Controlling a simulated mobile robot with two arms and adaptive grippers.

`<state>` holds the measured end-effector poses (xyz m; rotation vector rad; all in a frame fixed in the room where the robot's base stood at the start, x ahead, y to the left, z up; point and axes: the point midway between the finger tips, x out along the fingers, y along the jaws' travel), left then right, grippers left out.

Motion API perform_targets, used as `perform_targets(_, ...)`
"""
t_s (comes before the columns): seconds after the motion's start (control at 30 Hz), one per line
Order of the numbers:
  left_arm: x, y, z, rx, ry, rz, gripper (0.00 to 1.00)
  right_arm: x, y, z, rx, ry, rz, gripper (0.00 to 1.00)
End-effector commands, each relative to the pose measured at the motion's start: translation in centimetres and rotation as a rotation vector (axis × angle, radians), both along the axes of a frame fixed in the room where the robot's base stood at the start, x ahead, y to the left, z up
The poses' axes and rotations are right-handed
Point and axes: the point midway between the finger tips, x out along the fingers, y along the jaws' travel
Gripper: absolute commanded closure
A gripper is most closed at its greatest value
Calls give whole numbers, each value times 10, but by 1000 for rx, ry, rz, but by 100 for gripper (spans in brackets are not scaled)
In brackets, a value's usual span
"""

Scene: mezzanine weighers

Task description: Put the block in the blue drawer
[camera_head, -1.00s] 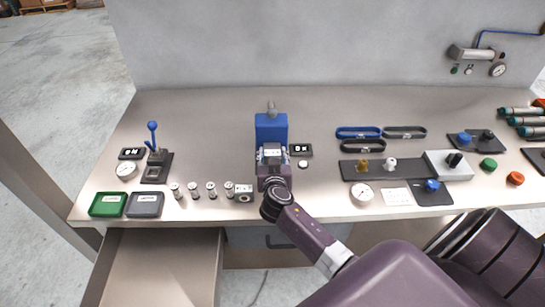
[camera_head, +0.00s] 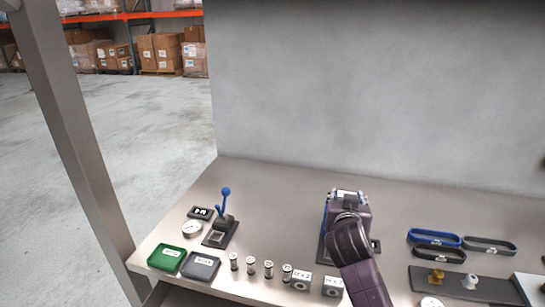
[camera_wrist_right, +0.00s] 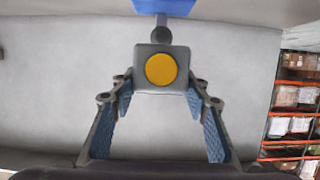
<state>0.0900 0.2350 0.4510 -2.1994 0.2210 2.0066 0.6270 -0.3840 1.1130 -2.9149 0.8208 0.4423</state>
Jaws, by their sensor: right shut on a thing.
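In the right wrist view a grey block (camera_wrist_right: 142,85) with a round yellow disc on its near face sits between the blue-padded fingers of my right gripper (camera_wrist_right: 160,90), which is shut on it. Beyond the block are a dark ball on a stem and a blue part (camera_wrist_right: 165,6). In the head view my right gripper (camera_head: 348,196) is over the bench, in front of a blue stand (camera_head: 325,215) that it mostly hides. The block cannot be made out there. No blue drawer is clearly visible. My left gripper is not in view.
On the bench stand a green tray (camera_head: 166,257), a grey tray (camera_head: 200,266), a blue-handled lever (camera_head: 226,193), a dial (camera_head: 192,229), several small metal cylinders (camera_head: 251,265) and a small labelled block (camera_head: 333,287). Blue (camera_head: 435,237) and dark straps lie right. A grey wall stands behind.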

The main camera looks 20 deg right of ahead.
Motion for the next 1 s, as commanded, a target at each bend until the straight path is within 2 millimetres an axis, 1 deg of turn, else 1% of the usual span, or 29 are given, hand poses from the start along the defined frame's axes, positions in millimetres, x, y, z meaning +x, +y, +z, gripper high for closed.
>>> perform_targets(0.07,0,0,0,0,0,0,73,0,0,1,-1,-3,3,92)
perform_targets(0.17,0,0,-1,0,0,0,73,-2,1,-7,-2,0,25,92)
perform_targets(0.27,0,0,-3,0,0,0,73,-5,4,-23,-3,3,83,92)
perform_targets(0.4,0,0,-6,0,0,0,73,-15,16,-54,-1,4,224,92)
perform_targets(0.6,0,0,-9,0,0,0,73,-30,36,-78,-3,-2,413,92)
perform_targets(0.8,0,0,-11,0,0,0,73,-47,55,-92,-5,-1,572,92)
perform_targets(1.0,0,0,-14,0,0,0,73,-65,75,-99,-4,-1,720,92)
